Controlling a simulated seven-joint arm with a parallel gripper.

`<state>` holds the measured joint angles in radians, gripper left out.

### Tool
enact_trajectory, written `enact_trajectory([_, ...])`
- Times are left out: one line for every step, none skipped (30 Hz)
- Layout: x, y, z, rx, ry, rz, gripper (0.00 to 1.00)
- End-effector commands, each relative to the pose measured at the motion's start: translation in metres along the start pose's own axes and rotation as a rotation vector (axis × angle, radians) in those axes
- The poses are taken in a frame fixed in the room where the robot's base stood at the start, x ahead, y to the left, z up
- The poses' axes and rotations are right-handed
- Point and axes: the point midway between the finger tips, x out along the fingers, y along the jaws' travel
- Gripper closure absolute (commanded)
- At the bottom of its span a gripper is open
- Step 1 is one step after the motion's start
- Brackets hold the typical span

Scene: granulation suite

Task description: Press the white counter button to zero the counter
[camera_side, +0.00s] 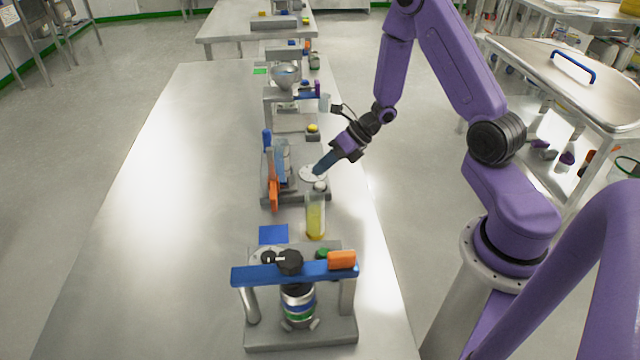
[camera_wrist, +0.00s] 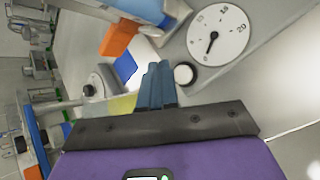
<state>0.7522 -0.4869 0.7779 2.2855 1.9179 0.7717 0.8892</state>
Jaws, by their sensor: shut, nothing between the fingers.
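The white counter button (camera_side: 320,186) is a small round knob on the grey base of the station at mid-table, beside a white dial. In the wrist view the button (camera_wrist: 184,74) has a dark rim and sits just right of my blue fingertips, with a visible gap in the picture. The white dial (camera_wrist: 218,35) has numbers and a dark hand; it also shows in the side view (camera_side: 309,174), partly behind my fingers. My gripper (camera_side: 319,170) is shut and empty, slanting down over the dial side of the base. Its fingertips (camera_wrist: 158,66) lie close together. Their height above the base is unclear.
A clear cylinder with yellow liquid (camera_side: 315,217) stands just in front of the button. An orange lever (camera_side: 273,193) rises at the station's left. A frame with a blue crossbar (camera_side: 300,273) stands nearest. The table's left side (camera_side: 150,190) is clear.

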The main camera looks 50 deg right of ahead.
Motion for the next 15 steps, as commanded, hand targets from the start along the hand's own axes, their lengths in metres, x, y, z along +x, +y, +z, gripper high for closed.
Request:
enact_trajectory([-0.003,0.003,0.003,-0.003,-0.002,-0.001,1.0])
enact_trajectory([-0.005,0.004,0.004,-0.003,-0.002,-0.001,1.0])
enact_trajectory([-0.007,0.005,0.006,-0.002,-0.002,-0.001,1.0])
enact_trajectory([-0.009,0.007,0.007,-0.004,-0.002,-0.001,1.0])
enact_trajectory([-0.011,0.008,0.009,-0.003,-0.002,-0.001,1.0])
enact_trajectory([-0.013,0.01,0.01,-0.002,-0.002,-0.001,1.0])
enact_trajectory([-0.015,0.011,0.012,-0.004,-0.002,-0.001,1.0])
enact_trajectory([-0.017,0.012,0.013,-0.002,-0.001,-0.001,1.0])
enact_trajectory([-0.019,0.014,0.014,-0.002,-0.002,-0.002,1.0])
enact_trajectory([-0.021,0.015,0.015,-0.003,-0.002,-0.002,1.0])
enact_trajectory([-0.022,0.016,0.016,-0.002,-0.001,-0.002,1.0])
enact_trajectory([-0.023,0.017,0.017,-0.001,-0.001,-0.002,1.0])
enact_trajectory([-0.024,0.017,0.018,-0.001,-0.001,-0.002,1.0])
enact_trajectory([-0.025,0.018,0.018,-0.001,-0.001,-0.002,1.0])
enact_trajectory([-0.025,0.018,0.018,-0.001,-0.001,-0.002,1.0])
